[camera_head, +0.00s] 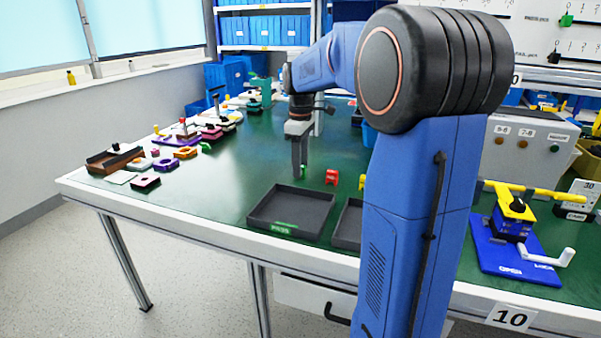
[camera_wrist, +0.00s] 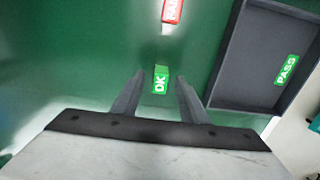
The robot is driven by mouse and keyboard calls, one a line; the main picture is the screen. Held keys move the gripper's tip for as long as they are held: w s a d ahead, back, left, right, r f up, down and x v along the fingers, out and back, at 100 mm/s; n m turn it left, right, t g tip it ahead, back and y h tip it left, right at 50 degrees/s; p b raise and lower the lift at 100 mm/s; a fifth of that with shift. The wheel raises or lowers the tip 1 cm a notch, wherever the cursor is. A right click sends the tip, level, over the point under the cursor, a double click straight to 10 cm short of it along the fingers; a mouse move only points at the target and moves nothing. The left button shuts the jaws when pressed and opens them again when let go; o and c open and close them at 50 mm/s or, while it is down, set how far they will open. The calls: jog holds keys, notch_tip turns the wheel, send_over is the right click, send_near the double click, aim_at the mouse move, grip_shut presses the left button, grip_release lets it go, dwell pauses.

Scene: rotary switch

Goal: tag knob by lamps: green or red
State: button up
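My gripper (camera_head: 299,172) points down over the green table, its fingers apart. In the wrist view, a small green OK tag (camera_wrist: 160,80) lies between and slightly beyond the open fingertips (camera_wrist: 159,82), with gaps on both sides. A red tag (camera_head: 331,177) stands right of the gripper; the wrist view shows it at the top edge (camera_wrist: 172,10).
An empty dark tray marked PASS (camera_head: 283,228) lies at the table's front edge, also in the wrist view (camera_wrist: 245,95). A second dark tray (camera_head: 347,228) is partly hidden by my arm. Small coloured parts (camera_head: 185,152) line the left side. Table between is clear.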

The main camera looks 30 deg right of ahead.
jog(key=shift+f, duration=0.6)
grip_shut()
